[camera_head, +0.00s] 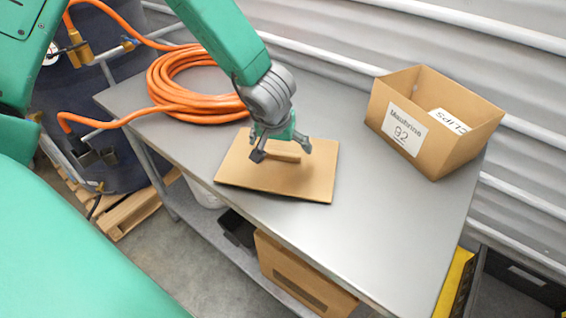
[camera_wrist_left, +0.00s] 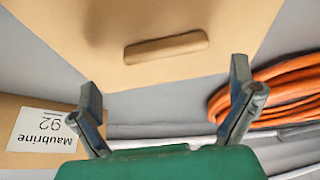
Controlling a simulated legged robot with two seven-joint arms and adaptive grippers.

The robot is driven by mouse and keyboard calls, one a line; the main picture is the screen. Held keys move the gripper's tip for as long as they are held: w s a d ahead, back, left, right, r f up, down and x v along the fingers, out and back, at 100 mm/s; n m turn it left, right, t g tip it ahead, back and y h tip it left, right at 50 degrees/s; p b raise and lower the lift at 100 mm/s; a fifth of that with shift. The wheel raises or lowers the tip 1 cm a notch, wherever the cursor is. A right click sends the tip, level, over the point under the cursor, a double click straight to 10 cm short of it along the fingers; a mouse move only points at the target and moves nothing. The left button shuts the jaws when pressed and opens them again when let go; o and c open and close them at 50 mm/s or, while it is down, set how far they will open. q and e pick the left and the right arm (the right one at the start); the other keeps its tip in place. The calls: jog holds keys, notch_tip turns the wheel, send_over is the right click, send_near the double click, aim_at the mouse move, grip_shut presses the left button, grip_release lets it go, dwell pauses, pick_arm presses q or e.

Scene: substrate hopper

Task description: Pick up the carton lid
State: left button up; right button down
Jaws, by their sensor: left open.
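The carton lid (camera_head: 312,180) is a flat tan cardboard panel with a raised bar handle (camera_head: 284,157) on top. It lies flat on the grey metal table, near its front edge. My left gripper (camera_head: 281,153) is open above the lid, its two fingers spread close to the handle. In the left wrist view the lid (camera_wrist_left: 90,45) fills the upper part, and the handle (camera_wrist_left: 166,47) lies ahead of the open fingertips (camera_wrist_left: 165,75), with nothing between the fingers. My right gripper is not in view.
An open cardboard carton (camera_head: 455,150) labelled "92" stands at the table's right, with a white box marked "CLIPS" (camera_head: 450,120) inside. A coiled orange hose (camera_head: 175,85) lies at the back left. The table (camera_head: 375,225) is clear between lid and carton. A corrugated wall runs behind.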

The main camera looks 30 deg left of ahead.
aim_at(280, 153)
pick_arm(q)
jog(key=shift+w+a+f, duration=0.2)
jog(key=shift+a+f, duration=0.25)
jog(key=shift+f, duration=0.2)
jog(key=x, duration=0.3)
jog(key=shift+a+f, duration=0.2)
jog(key=shift+f, duration=0.05)
jog(key=shift+w+d+f, duration=0.2)
jog(key=shift+w+f, duration=0.05)
jog(key=shift+f, duration=0.1)
jog(key=shift+d+r, duration=0.1)
jog(key=shift+c, duration=0.5)
jog(key=shift+s, duration=0.1)
jog(key=c, duration=0.6)
jog(key=shift+c, duration=1.1)
